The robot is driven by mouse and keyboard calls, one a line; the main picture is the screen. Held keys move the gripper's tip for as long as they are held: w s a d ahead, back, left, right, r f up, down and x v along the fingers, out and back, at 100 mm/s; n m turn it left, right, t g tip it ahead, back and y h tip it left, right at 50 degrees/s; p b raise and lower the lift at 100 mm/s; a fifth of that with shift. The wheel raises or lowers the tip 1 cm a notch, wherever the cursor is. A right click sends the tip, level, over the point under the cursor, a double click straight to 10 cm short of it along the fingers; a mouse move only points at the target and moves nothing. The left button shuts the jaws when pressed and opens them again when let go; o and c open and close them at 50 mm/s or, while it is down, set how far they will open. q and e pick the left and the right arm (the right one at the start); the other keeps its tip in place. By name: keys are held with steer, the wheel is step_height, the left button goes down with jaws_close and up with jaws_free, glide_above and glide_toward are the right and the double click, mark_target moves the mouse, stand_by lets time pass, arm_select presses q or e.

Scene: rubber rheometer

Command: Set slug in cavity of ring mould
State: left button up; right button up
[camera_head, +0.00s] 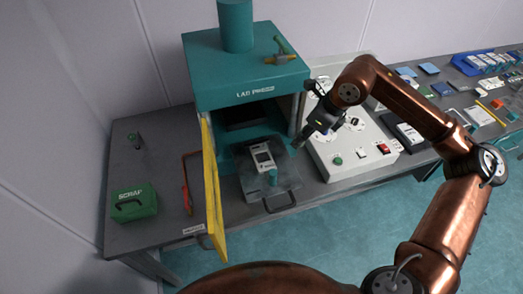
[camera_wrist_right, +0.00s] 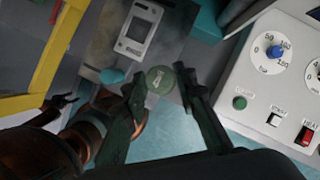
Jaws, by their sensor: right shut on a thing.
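My right gripper (camera_head: 302,138) is above the bench, to the right of the lab press opening. In the right wrist view its two dark fingers are shut on a small round green disc (camera_wrist_right: 160,79) with a pale mark, seemingly the slug. In the head view the disc is too small to make out. I cannot pick out the ring mould or its cavity with certainty. A grey plate (camera_head: 287,181) with a front handle lies before the press, carrying a white device with a screen (camera_head: 263,158) and a teal cylinder (camera_head: 272,177).
The teal lab press (camera_head: 245,75) stands behind, its yellow door (camera_head: 213,190) swung open on the left. A control box (camera_head: 350,158) with dials and switches is at the right. A green scrap box (camera_head: 134,203) sits far left. Several small items crowd the far-right bench.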

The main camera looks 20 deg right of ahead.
steer(key=w+a+f, duration=0.2)
steer(key=a, duration=0.1)
steer(key=w+a+f, duration=0.1)
steer(key=a+f, duration=0.2)
steer(key=w+a+f, duration=0.2)
steer(key=shift+w+a+f+p, duration=0.25)
steer(key=shift+w+a+p, duration=0.05)
steer(key=shift+a, duration=0.1)
steer(key=shift+w+a+f, duration=0.2)
steer(key=shift+a+f, duration=0.1)
steer(key=shift+f, duration=0.1)
step_height(320, 180, down, 4)
steer(key=shift+w+a+r, duration=0.1)
steer(key=shift+a+r, duration=0.05)
arm_select(q)
steer(key=shift+s+r, duration=0.45)
steer(key=shift+s, duration=0.25)
